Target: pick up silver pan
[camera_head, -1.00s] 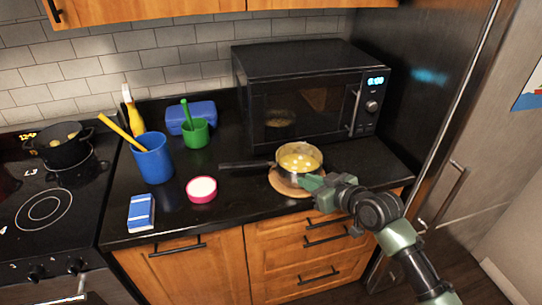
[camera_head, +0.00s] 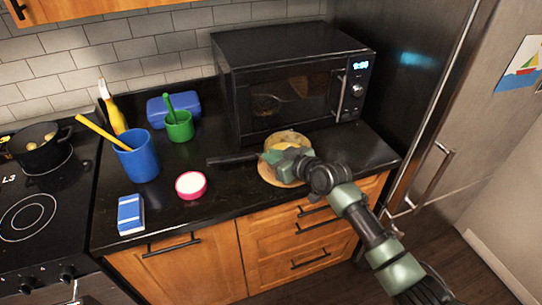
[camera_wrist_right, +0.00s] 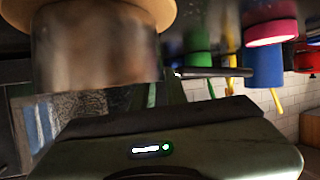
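The silver pan (camera_head: 287,138) sits on a round wooden board (camera_head: 266,176) on the black counter in front of the microwave. It holds yellow contents, and its dark handle (camera_head: 232,159) points left. My right gripper (camera_head: 284,160) is at the pan's near side and hides much of its wall. In the right wrist view the picture is upside down, and the silver pan wall (camera_wrist_right: 95,45) is close in front of the gripper. Its fingers do not show clearly enough to tell whether they are open or shut. My left gripper is out of view.
The microwave (camera_head: 295,80) stands right behind the pan. A pink-rimmed tub (camera_head: 191,185), blue cup (camera_head: 137,158), green cup (camera_head: 179,126) and blue-and-white box (camera_head: 131,214) stand to the left. A black pot (camera_head: 40,148) is on the stove. The fridge (camera_head: 415,90) bounds the right.

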